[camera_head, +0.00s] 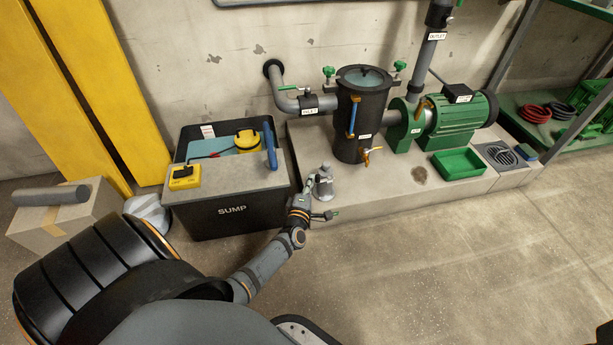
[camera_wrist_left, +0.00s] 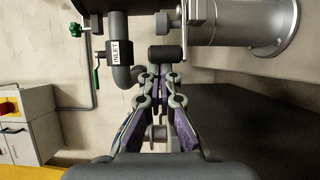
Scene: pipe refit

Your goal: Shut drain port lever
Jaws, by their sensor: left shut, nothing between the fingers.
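A small brass tap with an orange lever (camera_head: 375,149) sits low on the front of the dark strainer vessel (camera_head: 347,135). I take it as the drain port; its lever seems to stick out sideways, but it is too small to tell if it is open. My left gripper (camera_head: 309,182) is by the plinth's front left corner, left of the tap and apart from it. In the left wrist view the left gripper (camera_wrist_left: 165,54) is shut and empty; the tap is not recognisable there.
A grey upright fitting (camera_head: 325,184) stands close right of the left gripper; a similar silver body shows in the wrist view (camera_wrist_left: 278,25). The black sump (camera_head: 232,222) is at the left. The green pump (camera_head: 455,122) and green tray (camera_head: 459,164) are right. Front floor is clear.

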